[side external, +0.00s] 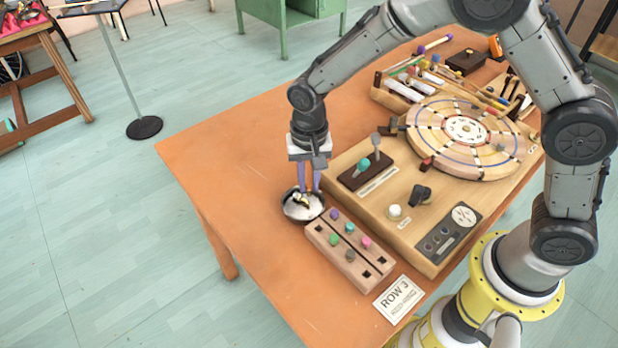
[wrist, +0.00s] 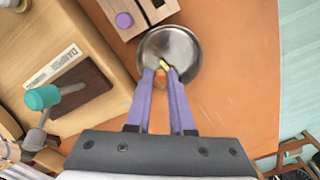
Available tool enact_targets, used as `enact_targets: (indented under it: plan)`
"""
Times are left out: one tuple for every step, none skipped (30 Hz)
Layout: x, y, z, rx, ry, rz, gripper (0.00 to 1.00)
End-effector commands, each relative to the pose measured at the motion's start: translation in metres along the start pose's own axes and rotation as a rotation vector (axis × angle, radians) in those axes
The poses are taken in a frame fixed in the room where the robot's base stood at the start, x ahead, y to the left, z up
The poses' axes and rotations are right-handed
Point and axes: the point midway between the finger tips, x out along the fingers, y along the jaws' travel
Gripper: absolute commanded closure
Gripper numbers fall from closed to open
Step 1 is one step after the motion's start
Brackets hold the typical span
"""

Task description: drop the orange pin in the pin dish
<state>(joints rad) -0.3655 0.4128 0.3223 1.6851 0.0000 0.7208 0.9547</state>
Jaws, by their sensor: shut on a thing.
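The pin dish (side external: 290,212) is a round, shiny metal bowl on the orange table, near its left edge. It also shows in the wrist view (wrist: 190,45). My gripper (side external: 309,191) points down over the dish, its lilac fingertips at or just above the bowl. In the wrist view my gripper (wrist: 162,73) is shut on the orange pin (wrist: 160,80). A small orange part and a yellow-gold part show between the fingertips. The fingers hide much of the pin, and I cannot tell whether it touches the bowl.
A wooden pin block (side external: 350,258) with several coloured pins stands beside the dish. A wooden console (side external: 402,238) with levers and knobs is to the right. A ROW 3 card (side external: 398,299) lies at the front. Bare table (side external: 215,165) lies left of the dish.

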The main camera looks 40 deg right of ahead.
Motion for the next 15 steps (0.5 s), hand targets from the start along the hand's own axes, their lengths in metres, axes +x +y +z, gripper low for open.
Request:
enact_targets:
  plan:
    - [0.0000,0.0000,0.0000,0.000,0.000,0.000,1.00]
    - [-0.0001,0.0000,0.0000,0.000,0.000,0.000,0.74]
    - [-0.0001,0.0000,0.0000,0.000,0.000,0.000,0.67]
    - [-0.0001,0.0000,0.0000,0.000,0.000,0.000,0.62]
    - [-0.0001,0.0001,0.0000,0.000,0.000,0.000,0.56]
    - [-0.0001,0.0001,0.0000,0.000,0.000,0.000,0.49]
    - [-0.0002,0.0001,0.0001,0.000,0.000,0.000,0.45]
    - [-0.0002,0.0001,0.0001,0.000,0.000,0.000,0.45]
    - [-0.0002,0.0001,0.0001,0.000,0.000,0.000,0.45]
    - [-0.0002,0.0001,0.0001,0.000,0.000,0.000,0.45]
    - [-0.0002,0.0001,0.0001,0.000,0.000,0.000,0.45]
    - [-0.0002,0.0001,0.0001,0.000,0.000,0.000,0.45]
    - [-0.0002,0.0001,0.0001,0.000,0.000,0.000,0.45]
    - [-0.0001,0.0001,0.0001,0.000,0.000,0.001,0.45]
    - [-0.0005,0.0001,0.0001,0.000,0.000,0.000,0.45]
